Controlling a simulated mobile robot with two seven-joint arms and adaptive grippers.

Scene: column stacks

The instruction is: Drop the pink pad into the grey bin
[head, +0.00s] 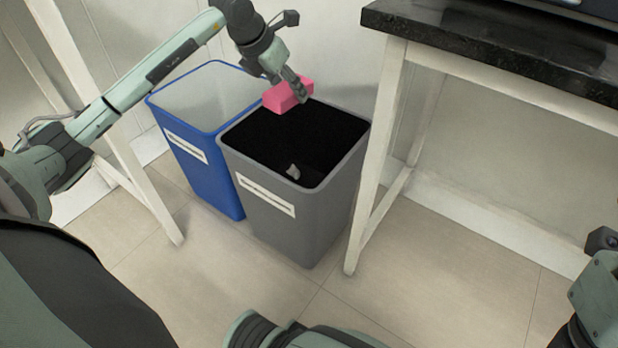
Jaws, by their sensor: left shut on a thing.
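The pink pad (283,97) is a small pink block, seen in the head view over the back part of the grey bin's opening. My left gripper (296,88) is shut on the pad and holds it from above. The grey bin (296,220) stands on the floor, open at the top, with a black inside and a white label on its front. A small pale scrap shows inside it. My right gripper is not clearly in view; only part of my right arm shows at the right edge.
A blue bin (196,165) stands directly left of the grey bin. A table with a dark stone top (480,35) and white legs stands to the right, one leg close beside the grey bin. The tiled floor (440,270) in front is clear.

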